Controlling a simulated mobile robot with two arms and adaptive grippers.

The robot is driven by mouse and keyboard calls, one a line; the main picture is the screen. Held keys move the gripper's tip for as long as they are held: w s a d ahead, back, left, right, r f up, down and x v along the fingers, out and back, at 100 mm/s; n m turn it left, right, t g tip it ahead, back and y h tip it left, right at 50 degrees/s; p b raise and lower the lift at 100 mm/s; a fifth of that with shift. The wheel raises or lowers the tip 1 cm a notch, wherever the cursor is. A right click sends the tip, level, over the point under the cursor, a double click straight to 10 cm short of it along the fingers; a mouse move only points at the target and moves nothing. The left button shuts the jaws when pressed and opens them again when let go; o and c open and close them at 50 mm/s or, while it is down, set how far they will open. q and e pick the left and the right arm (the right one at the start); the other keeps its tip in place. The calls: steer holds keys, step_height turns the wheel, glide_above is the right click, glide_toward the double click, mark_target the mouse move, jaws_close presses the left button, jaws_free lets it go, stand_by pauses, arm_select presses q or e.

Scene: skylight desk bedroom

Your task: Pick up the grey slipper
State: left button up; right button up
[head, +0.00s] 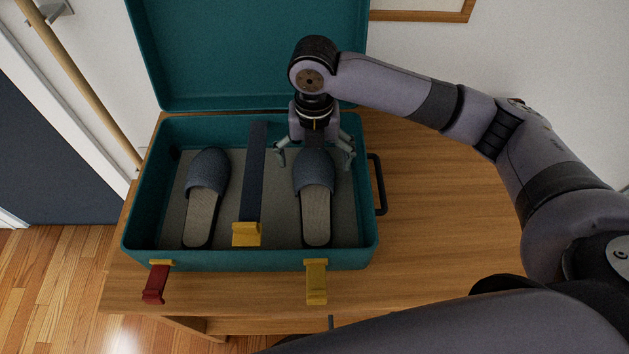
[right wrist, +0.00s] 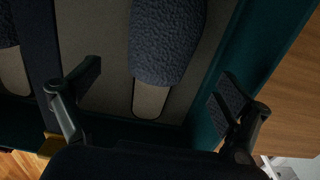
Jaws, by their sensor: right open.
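Two grey slippers with beige insoles lie in an open teal suitcase (head: 250,258). The left slipper (head: 207,167) is left of a dark strap (head: 252,175), and the right slipper (head: 316,172) is right of it. My right gripper (head: 315,160) is open above the toe of the right slipper, its fingers spread to either side. In the right wrist view, that slipper (right wrist: 168,45) shows beyond and between the open fingers, with nothing held. Part of the left slipper (right wrist: 12,70) shows at the left edge. My left gripper is not in view.
The suitcase lid (head: 250,50) stands open at the back. Its walls surround the slippers, and a dark handle (head: 378,184) is on the right side. A yellow latch (head: 316,280) and a red latch (head: 156,283) hang in front. The wooden table (head: 450,225) is clear to the right.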

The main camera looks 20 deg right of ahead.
mark_target(314, 175)
step_height(314, 175, down, 3)
steer(key=shift+r, duration=0.1)
step_height(314, 175, down, 4)
steer(key=shift+f+p, duration=0.1)
steer(key=shift+p, duration=0.3)
steer(key=shift+f, duration=0.5)
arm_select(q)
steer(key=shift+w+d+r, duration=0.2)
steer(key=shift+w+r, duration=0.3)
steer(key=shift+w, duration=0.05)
arm_select(e)
steer(key=shift+c, duration=0.6)
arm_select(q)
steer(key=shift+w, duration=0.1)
arm_select(e)
steer(key=c, duration=1.2)
